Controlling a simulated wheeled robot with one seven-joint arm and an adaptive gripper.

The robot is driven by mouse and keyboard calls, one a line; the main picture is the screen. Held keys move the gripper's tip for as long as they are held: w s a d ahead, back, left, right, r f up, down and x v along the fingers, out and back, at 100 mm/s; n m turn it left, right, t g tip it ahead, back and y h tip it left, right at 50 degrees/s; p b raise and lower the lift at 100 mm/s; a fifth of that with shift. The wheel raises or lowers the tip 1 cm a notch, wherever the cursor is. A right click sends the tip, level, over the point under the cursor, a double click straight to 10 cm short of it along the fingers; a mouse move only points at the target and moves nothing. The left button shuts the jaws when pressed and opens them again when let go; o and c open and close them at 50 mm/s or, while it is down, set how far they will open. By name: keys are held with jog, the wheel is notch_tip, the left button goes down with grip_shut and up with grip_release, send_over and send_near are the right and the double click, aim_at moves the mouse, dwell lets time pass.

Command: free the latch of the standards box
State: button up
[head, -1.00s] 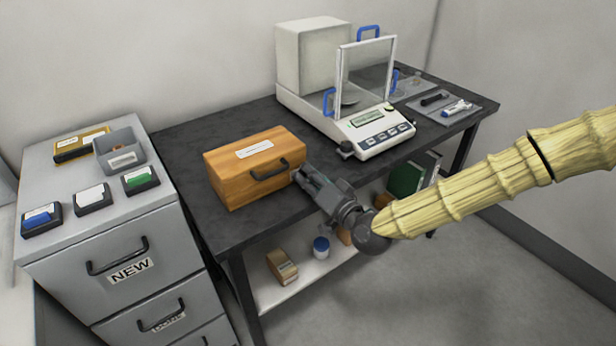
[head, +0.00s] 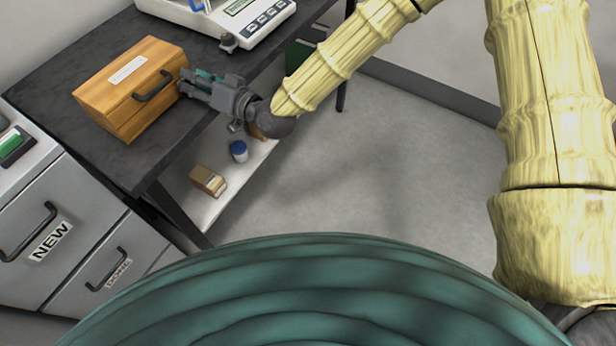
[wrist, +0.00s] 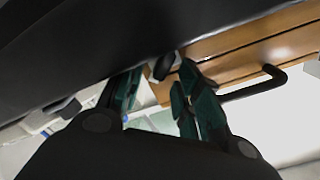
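The standards box (head: 112,97) is a wooden case with a pale label and a dark handle (head: 153,86) on its front, standing on the dark table. Its lid looks shut. My gripper (head: 184,81) is at the box's right front edge, to the right of the handle. In the wrist view, the box (wrist: 235,42) and its handle (wrist: 262,85) are at upper right. My gripper (wrist: 158,82) has its two green-padded fingers apart. A small dark piece, perhaps the latch (wrist: 162,66), shows between the fingertips against the wood. Whether the fingers touch it I cannot tell.
A balance (head: 228,17) stands behind and right of the box on the table (head: 70,125). A drawer cabinet (head: 60,240) is at left. A shelf (head: 205,205) under the table holds a small wooden block (head: 208,180) and a blue-capped jar (head: 238,151). Open floor lies at right.

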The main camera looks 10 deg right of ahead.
jog(key=n, duration=0.1)
jog(key=n+p, duration=0.1)
jog(key=n, duration=0.1)
jog(key=shift+s+a+r+n, duration=0.15)
jog(key=shift+r+n, duration=0.15)
jog(key=n+p, duration=0.2)
jog(key=n, duration=0.1)
jog(key=shift+s+a+n, duration=0.1)
jog(key=shift+s+n, duration=0.05)
jog(key=shift+n, duration=0.15)
jog(key=shift+s+n, duration=0.1)
jog(key=shift+n, duration=0.3)
jog(key=b+v, duration=0.2)
jog(key=v, duration=0.9)
jog(key=s+d+f+m+g+h+p, duration=0.3)
jog(key=s+d+f, duration=0.3)
jog(key=d+f, duration=0.2)
jog(key=s+d+f+m+g+h+p, duration=0.2)
jog(key=s+d+f+h+p, duration=0.3)
jog(key=f, duration=0.7)
jog(key=s+d+m, duration=0.1)
jog(key=s+d, duration=0.1)
jog(key=d, duration=0.1)
jog(key=shift+d+m+g+h, duration=0.3)
jog(key=shift+g+h, duration=0.1)
jog(key=shift+f, duration=0.1)
